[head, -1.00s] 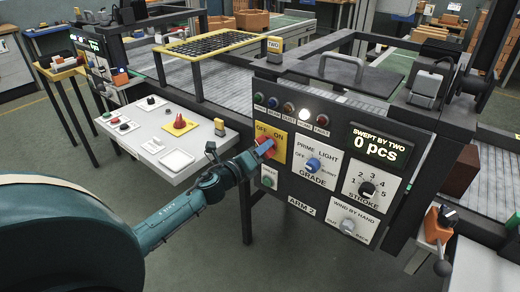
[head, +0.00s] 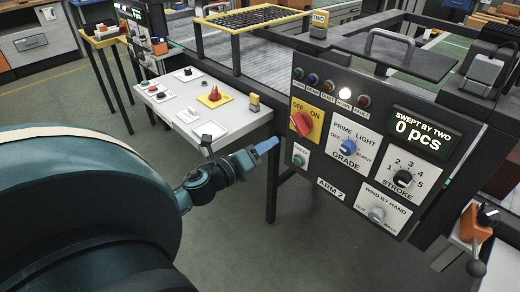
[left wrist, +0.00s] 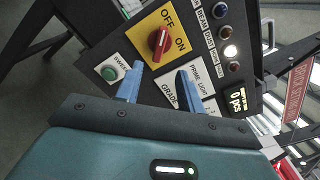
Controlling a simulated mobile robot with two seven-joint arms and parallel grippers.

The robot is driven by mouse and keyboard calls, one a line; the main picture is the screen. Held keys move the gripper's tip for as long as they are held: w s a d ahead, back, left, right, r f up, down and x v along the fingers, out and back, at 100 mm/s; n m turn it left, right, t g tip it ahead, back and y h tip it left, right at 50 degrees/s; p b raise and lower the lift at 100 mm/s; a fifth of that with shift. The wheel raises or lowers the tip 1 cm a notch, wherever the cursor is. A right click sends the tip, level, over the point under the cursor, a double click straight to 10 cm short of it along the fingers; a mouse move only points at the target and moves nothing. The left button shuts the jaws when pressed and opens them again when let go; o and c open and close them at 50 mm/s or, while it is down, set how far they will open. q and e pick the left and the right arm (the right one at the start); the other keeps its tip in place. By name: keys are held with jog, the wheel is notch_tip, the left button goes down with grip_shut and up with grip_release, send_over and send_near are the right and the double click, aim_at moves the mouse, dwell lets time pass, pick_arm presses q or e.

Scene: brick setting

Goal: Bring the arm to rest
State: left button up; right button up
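My left gripper (head: 265,147) hangs in the air to the left of the control panel (head: 330,103), with its blue fingertips towards it. In the left wrist view, its two blue fingers (left wrist: 158,84) are apart with nothing between them. The red OFF/ON switch (head: 301,124) on its yellow plate is clear of the fingers. It also shows beyond the fingertips in the left wrist view (left wrist: 159,43). My right gripper is in neither view.
A white desk (head: 205,112) with several buttons and a red knob stands left of the panel. A conveyor (head: 270,60) runs behind. An orange-based lever (head: 474,238) is at the right. Open floor (head: 270,255) lies below my gripper.

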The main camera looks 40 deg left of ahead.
pick_arm(q)
jog(key=shift+s, duration=0.6)
